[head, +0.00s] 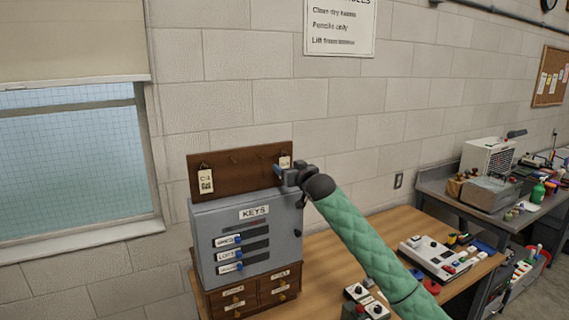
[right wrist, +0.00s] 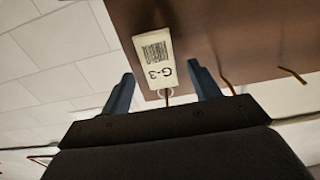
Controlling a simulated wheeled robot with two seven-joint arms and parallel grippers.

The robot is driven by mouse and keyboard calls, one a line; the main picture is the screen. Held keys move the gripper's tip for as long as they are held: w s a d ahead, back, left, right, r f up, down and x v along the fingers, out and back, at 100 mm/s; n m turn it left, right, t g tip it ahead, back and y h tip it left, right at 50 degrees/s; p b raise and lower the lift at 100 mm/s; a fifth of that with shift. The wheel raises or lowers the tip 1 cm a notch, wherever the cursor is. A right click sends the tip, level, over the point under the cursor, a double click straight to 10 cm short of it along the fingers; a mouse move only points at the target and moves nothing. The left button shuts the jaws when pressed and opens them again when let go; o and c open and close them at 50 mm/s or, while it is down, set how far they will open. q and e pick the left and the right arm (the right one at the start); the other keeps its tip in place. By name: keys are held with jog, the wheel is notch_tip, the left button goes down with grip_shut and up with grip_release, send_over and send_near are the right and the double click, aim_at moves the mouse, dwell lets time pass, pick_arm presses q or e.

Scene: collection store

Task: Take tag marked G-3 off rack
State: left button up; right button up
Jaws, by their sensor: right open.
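The tag marked G-3 (right wrist: 157,62) is a pale tag with a barcode, hanging by a ring on a hook of the brown rack (right wrist: 240,35). In the right wrist view it appears upside down, between the two blue-grey fingers of my right gripper (right wrist: 160,72). The fingers are open, with a gap on each side of the tag. In the head view the right gripper (head: 281,174) is at the right end of the rack (head: 235,172), partly covering the tag (head: 285,161). My left gripper is not in view.
Another tag (head: 206,181) hangs at the rack's left end, with empty hooks between. The rack stands above a grey key cabinet (head: 245,229) on small wooden drawers (head: 233,301). A wooden table (head: 322,256) holds a control box (head: 440,257) on the right.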

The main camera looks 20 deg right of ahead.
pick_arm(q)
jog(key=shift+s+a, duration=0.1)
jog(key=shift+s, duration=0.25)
pick_arm(e)
jog(key=shift+w, duration=0.25)
jog(key=c, duration=1.1)
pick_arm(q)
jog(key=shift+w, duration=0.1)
pick_arm(e)
jog(key=shift+o, duration=0.2)
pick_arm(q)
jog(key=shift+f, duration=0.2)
